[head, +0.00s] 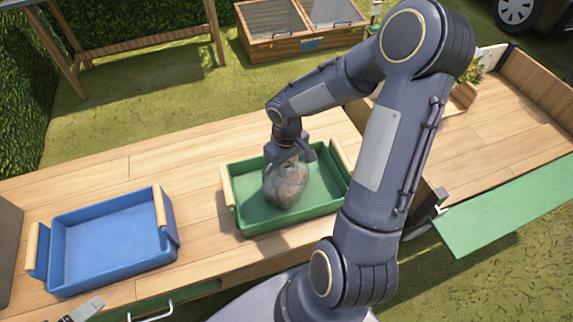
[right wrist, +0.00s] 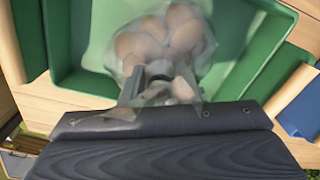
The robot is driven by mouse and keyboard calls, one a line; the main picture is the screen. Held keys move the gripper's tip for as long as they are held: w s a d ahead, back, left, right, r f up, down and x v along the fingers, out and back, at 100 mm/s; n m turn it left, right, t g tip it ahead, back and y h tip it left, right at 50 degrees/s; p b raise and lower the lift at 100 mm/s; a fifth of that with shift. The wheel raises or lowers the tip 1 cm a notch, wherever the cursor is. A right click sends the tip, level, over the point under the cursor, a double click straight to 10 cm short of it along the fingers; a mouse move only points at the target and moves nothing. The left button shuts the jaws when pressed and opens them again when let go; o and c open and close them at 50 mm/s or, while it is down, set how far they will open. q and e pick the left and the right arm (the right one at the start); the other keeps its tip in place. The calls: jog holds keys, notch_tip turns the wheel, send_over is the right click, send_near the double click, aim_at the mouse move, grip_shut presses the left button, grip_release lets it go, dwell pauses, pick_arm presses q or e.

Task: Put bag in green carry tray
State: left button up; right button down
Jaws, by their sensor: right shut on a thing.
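The bag (head: 286,184) is clear and holds several round, brownish-pink items. My right gripper (head: 288,156) is shut on its top, and the bag is upright inside the outline of the green carry tray (head: 248,224). I cannot tell whether the bag touches the tray floor. In the right wrist view the bag (right wrist: 165,40) is at the fingertips (right wrist: 158,82), with the green tray (right wrist: 70,75) around and behind it. The tray has wooden handles at its left and right ends. My left gripper (head: 84,310) shows only partly at the bottom left edge, and its jaws are unclear.
An empty blue tray (head: 108,240) with wooden handles stands to the left on the wooden table (head: 110,165). Bare tabletop lies between the two trays. A wooden box with clear lids (head: 290,42) stands on the grass behind. A green panel (head: 510,205) is at the right.

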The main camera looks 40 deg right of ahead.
jog(key=shift+f, duration=0.2)
jog(key=c, duration=1.1)
grip_release()
jog(key=shift+r, duration=0.15)
jog(key=shift+r, duration=0.25)
notch_tip(320, 180, up, 11)
jog(key=shift+r+p, duration=0.15)
jog(key=shift+p, duration=0.85)
jog(key=s+a+r+t+y, duration=0.1)
jog(key=s+a+r+t, duration=0.1)
jog(key=s+a, duration=0.1)
jog(key=s+a+r+m+t+y, duration=0.1)
jog(key=s+a+r, duration=0.1)
jog(key=s+a, duration=0.2)
jog(key=s+a+r+m+t+y, duration=0.1)
jog(key=s+a+r+t, duration=0.1)
jog(key=s, duration=0.5)
jog(key=shift+s+a+r+t+y, duration=0.1)
jog(key=shift+a+r+t+y, duration=0.1)
jog(key=shift+a, duration=0.25)
jog(key=shift+s+a+r+t+y, duration=0.1)
jog(key=shift+a+r+y, duration=0.1)
jog(key=shift+a, duration=0.2)
